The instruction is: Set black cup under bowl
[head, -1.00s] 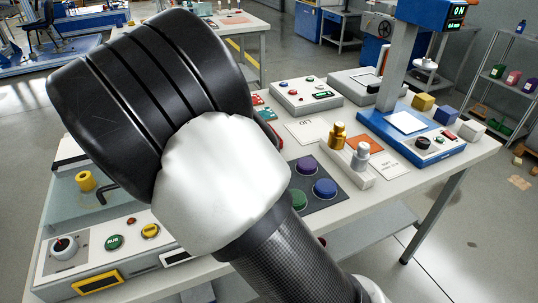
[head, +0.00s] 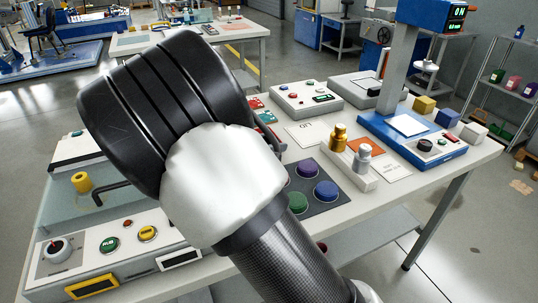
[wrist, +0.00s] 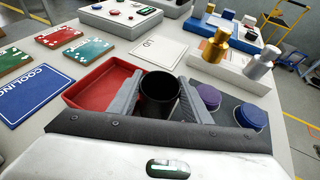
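The black cup (wrist: 160,96) is upright between the two grey fingers of my gripper (wrist: 162,88) in the wrist view. The fingers lie against its left and right sides, and its open mouth faces up. In the head view my arm hides the cup and the gripper. I cannot make out a clear bowl. A blue test stand (head: 420,135) at the back right has a small white dish-like part (head: 427,66) on its column, above a white plate (head: 407,125).
A red tray (wrist: 88,97) lies left of the cup. A dark mat (head: 326,206) holds purple, blue and green round pieces. A white block (head: 352,172) carries gold and silver weights. Control boxes (head: 306,97) and yellow, blue and white cubes (head: 424,104) stand on the table.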

